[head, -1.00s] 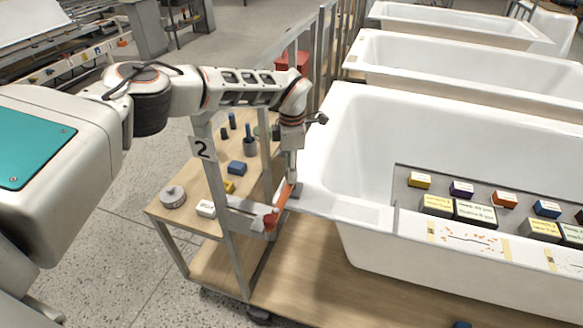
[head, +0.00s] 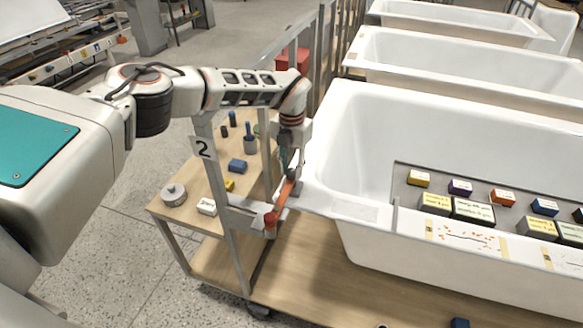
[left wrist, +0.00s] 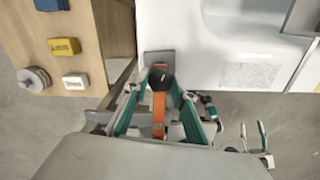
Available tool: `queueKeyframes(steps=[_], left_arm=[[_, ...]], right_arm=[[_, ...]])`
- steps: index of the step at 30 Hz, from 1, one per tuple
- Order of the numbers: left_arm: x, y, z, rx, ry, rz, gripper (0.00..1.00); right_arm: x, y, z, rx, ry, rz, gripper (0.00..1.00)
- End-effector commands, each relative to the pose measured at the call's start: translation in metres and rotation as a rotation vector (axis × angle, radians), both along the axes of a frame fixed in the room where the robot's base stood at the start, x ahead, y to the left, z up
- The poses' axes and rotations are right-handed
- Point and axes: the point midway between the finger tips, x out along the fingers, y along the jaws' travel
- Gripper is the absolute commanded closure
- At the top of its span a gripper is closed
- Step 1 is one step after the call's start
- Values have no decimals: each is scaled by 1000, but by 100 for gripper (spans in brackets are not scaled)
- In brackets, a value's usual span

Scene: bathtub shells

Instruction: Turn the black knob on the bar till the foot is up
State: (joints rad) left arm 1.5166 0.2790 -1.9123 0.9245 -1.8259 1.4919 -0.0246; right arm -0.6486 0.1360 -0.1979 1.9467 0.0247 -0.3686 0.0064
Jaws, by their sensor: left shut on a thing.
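The black knob (left wrist: 160,78) shows in the left wrist view at the end of an orange bar (left wrist: 158,115) by the bathtub's corner. My left gripper (left wrist: 162,80) is shut on the knob, with a finger on each side of it. In the head view my left gripper (head: 288,165) points down over the orange bar (head: 284,195) and hides the knob. A red end piece (head: 271,219) sits at the bar's lower end, against the metal frame. I cannot tell the foot apart or see its height.
The white bathtub (head: 350,150) stands close to the right of the gripper. A metal post with a "2" sign (head: 203,148) and a wooden cart (head: 160,208) holding small blocks are at the left.

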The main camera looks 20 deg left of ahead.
Motion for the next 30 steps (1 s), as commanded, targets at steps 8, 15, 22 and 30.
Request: queueKeyframes(steps=[8,15,22,30], left_arm=[[0,0,0,0,0,264,96],[0,0,0,0,0,492,96],[0,0,0,-1,0,710,96],[0,1,0,0,0,967,96]], right_arm=[[-1,0,1,1,2,-1,60],[-2,0,0,0,5,-2,60],[-2,0,0,1,6,-2,60],[-2,1,0,1,6,-2,60]])
